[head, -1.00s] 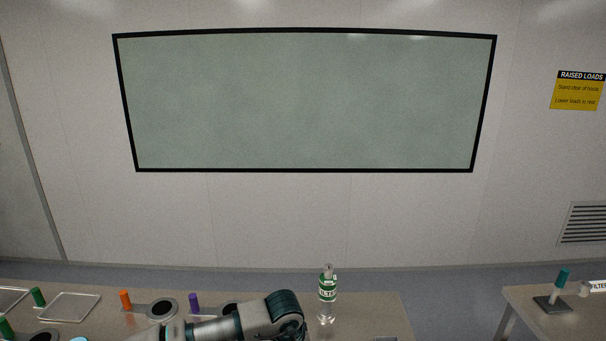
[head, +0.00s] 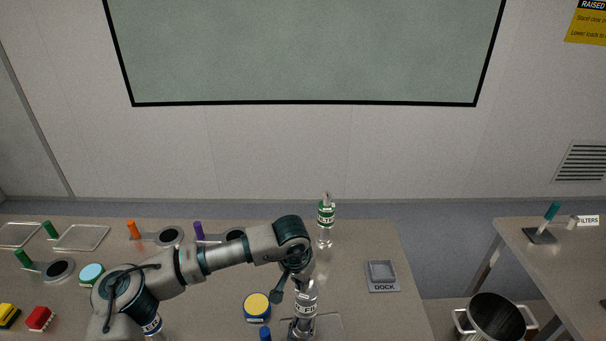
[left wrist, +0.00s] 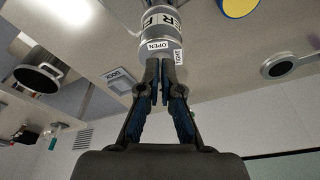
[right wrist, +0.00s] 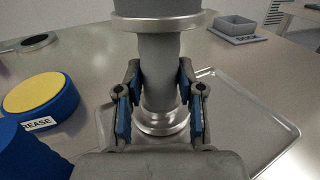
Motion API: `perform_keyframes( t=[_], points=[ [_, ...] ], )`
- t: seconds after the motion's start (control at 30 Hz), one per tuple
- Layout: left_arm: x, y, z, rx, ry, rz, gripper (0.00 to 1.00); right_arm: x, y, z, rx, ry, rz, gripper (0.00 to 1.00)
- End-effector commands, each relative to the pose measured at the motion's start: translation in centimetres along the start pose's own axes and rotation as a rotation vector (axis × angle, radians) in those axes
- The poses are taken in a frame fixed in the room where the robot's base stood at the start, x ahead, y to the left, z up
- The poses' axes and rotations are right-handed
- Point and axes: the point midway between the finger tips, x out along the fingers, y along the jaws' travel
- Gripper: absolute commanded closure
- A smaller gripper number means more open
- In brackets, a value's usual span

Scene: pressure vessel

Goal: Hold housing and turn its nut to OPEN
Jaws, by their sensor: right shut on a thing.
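The filter housing (head: 306,299) is a grey metal cylinder standing upright near the front middle of the table in the head view. In the right wrist view its narrow neck (right wrist: 159,75) is between the fingers of my right gripper (right wrist: 160,92), which is shut on it above the round foot. In the left wrist view, the housing's end (left wrist: 157,28) carries OPEN (left wrist: 157,44) and TIGHT (left wrist: 180,57) labels. My left gripper (left wrist: 159,62) is at that end, its fingertips close together. They largely hide the nut, and I cannot tell whether they grip it.
A flat tray (right wrist: 248,128) lies under the housing. A yellow-topped grease tin (head: 257,304) is to its left, a DOCK block (head: 382,276) to its right, and a green-labelled bottle (head: 326,222) behind. A pot (head: 495,318) stands right of the table.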

Motion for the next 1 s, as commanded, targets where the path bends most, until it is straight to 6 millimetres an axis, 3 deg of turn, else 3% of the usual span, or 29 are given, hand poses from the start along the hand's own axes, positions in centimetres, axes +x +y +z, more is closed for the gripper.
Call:
perform_keyframes(
  t=[0.67,1.0],
  points=[
    [0.07,0.80,-0.30,0.001,0.004,0.004,1.00,-0.22,0.17,-0.46,-0.009,0.007,0.006,1.00],
    [-0.24,0.99,0.46,0.001,0.002,0.002,1.00,-0.18,0.10,-0.49,-0.006,0.009,0.004,1.00]
  ],
)
